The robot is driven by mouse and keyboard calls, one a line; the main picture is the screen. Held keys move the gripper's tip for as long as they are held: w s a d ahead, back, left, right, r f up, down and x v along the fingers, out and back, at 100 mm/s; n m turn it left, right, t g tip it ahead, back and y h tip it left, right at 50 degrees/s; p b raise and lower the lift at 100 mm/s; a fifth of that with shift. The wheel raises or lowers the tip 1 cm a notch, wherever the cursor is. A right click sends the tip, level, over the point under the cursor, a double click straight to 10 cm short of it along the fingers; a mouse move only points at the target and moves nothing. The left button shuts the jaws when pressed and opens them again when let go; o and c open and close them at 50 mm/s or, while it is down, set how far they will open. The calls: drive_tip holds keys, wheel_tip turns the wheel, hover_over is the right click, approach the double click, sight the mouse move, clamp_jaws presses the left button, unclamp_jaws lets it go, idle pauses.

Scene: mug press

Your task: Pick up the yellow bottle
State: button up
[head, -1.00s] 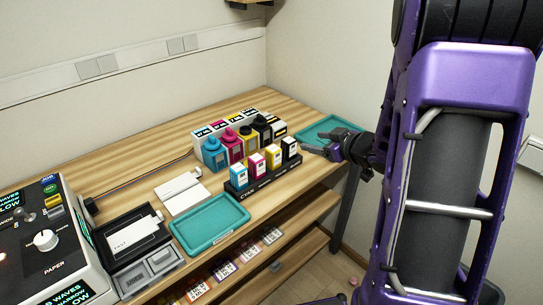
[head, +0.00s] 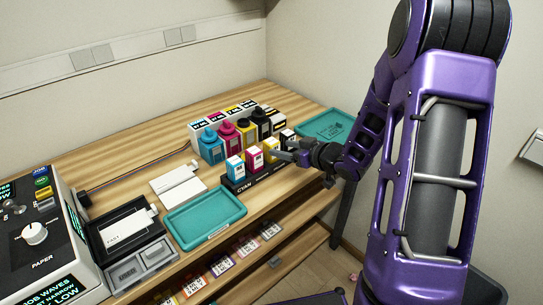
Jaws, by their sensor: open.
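The yellow bottle (head: 246,139) stands upright in a row of ink bottles at the back of the wooden counter. It has a dark cap and stands between the magenta bottle (head: 229,141) and the black bottle (head: 262,123). Its lower part is hidden behind the cartridges in front. My gripper (head: 281,154) is open and points left, at the right end of the front cartridge rack. Its fingers are beside the yellow cartridge (head: 270,150), in front of the bottle row. I cannot tell whether they touch the cartridge. The gripper holds nothing that I can see.
The black rack (head: 240,185) with cyan, magenta, yellow and black cartridges stands in front of the bottles. White labelled boxes (head: 232,111) are behind them. A teal tray (head: 205,214) lies front left, another teal tray (head: 330,124) at right. A control machine (head: 35,240) is far left.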

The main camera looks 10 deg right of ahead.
sight(276, 147)
drive_tip(key=shift+d+f+b+x, duration=0.15)
drive_tip(key=shift+b+x, duration=0.1)
drive_tip(key=shift+x, duration=1.5)
drive_tip(key=shift+d+f+b+x, duration=0.1)
drive_tip(key=shift+b+x, duration=0.15)
drive_tip(key=shift+x, duration=1.5)
clamp_jaws()
